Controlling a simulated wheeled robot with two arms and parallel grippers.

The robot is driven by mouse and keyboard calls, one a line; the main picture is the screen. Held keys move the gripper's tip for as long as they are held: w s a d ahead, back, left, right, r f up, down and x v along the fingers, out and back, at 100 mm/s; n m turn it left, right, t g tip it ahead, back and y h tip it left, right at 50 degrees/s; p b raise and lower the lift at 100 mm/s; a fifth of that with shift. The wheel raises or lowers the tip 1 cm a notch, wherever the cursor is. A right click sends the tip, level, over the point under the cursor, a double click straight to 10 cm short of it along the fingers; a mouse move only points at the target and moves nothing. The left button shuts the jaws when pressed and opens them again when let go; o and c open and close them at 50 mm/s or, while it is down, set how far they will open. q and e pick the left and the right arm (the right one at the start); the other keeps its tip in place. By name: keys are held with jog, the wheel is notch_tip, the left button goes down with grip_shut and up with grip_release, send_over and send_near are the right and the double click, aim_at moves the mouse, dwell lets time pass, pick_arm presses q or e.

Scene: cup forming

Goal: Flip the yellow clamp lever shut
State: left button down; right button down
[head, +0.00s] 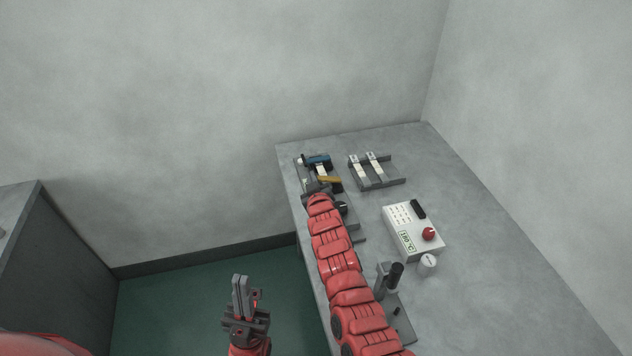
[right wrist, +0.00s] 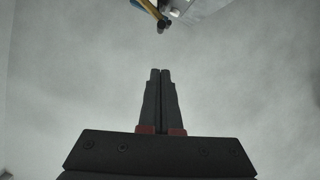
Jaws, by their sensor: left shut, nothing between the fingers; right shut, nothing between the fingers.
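The yellow clamp lever (head: 331,180) is on a small dark fixture at the back left of the bench, beside a blue part (head: 319,160). My right arm reaches up to it from below in the head view. My right gripper (head: 316,187) is right by the lever, its fingers small and partly hidden by the arm. In the right wrist view its fingers (right wrist: 160,72) are shut with nothing between them. The yellow lever (right wrist: 149,8) shows at the top edge there, apart from the fingertips. My left gripper (head: 241,284) is shut and empty, over the floor left of the bench.
A dark rack with pale strips (head: 376,171) stands right of the fixture. A white control box (head: 413,230) with a red knob and a white cup-like piece (head: 428,263) are further forward. A black-handled device (head: 391,276) stands beside my right arm. The bench's right side is clear.

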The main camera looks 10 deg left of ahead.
jog(key=shift+v, duration=2.75)
jog(key=shift+r, duration=0.15)
